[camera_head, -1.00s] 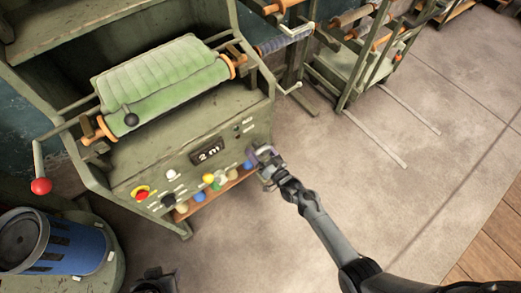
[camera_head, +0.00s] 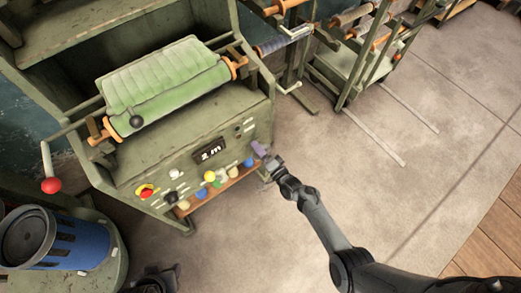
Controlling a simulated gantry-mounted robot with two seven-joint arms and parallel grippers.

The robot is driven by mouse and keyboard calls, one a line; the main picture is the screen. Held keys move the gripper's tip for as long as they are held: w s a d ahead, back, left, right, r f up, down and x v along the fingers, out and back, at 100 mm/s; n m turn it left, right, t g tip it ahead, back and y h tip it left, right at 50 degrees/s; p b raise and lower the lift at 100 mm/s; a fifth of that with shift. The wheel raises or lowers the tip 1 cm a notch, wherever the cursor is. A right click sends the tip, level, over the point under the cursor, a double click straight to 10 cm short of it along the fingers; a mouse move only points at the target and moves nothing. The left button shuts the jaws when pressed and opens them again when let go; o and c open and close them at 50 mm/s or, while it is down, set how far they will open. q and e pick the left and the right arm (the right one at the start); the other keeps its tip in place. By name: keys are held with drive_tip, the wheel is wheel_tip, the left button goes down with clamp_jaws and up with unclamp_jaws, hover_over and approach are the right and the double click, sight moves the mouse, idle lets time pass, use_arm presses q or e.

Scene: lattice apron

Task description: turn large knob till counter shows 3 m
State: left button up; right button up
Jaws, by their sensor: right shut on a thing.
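The green machine's front panel (camera_head: 228,148) carries a dark counter (camera_head: 209,152) that reads 2 m. A large purple knob (camera_head: 259,148) sits at the panel's right end. My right gripper (camera_head: 269,160) is at this knob and shut on it; its fingertips are small and partly hidden. My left gripper (camera_head: 154,280) shows only as a dark shape at the bottom edge, away from the panel, and its jaws cannot be made out.
The panel also holds a red button (camera_head: 145,191) and several coloured knobs. Above it lies a green cloth roll (camera_head: 165,80). A red-balled crank (camera_head: 51,185) sticks out left. A blue basket (camera_head: 68,246) stands at lower left.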

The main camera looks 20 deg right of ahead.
drive_tip(key=shift+m, duration=0.3)
drive_tip(key=o, duration=0.8)
drive_tip(key=shift+s+d+p, duration=0.1)
drive_tip(key=shift+s+p, duration=0.2)
drive_tip(key=shift+s, duration=0.1)
drive_tip(key=p+v, duration=0.3)
drive_tip(key=v, duration=0.7)
